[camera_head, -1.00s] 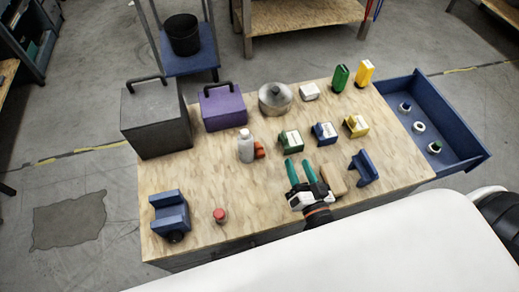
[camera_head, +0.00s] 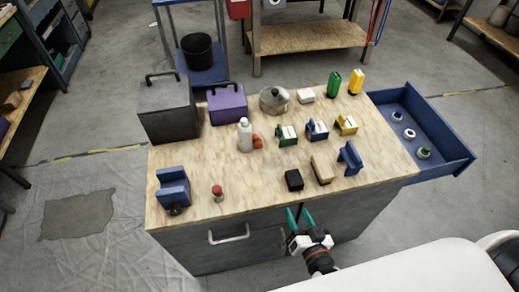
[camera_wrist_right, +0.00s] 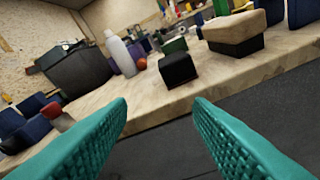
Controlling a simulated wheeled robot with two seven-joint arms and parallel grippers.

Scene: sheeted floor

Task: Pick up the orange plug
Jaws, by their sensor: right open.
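The orange plug (camera_head: 257,141) lies on the wooden bench top (camera_head: 250,180), close beside the white bottle (camera_head: 244,135). My right gripper (camera_head: 297,215) is in front of the bench's front edge, clear of the plug. Its teal fingers (camera_wrist_right: 160,105) are apart with nothing between them. My left gripper is not in view.
A black block (camera_head: 293,180) and a tan-topped brush (camera_head: 322,169) lie near the front edge. A red-capped item (camera_head: 217,193) and a blue vise (camera_head: 173,188) stand left.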

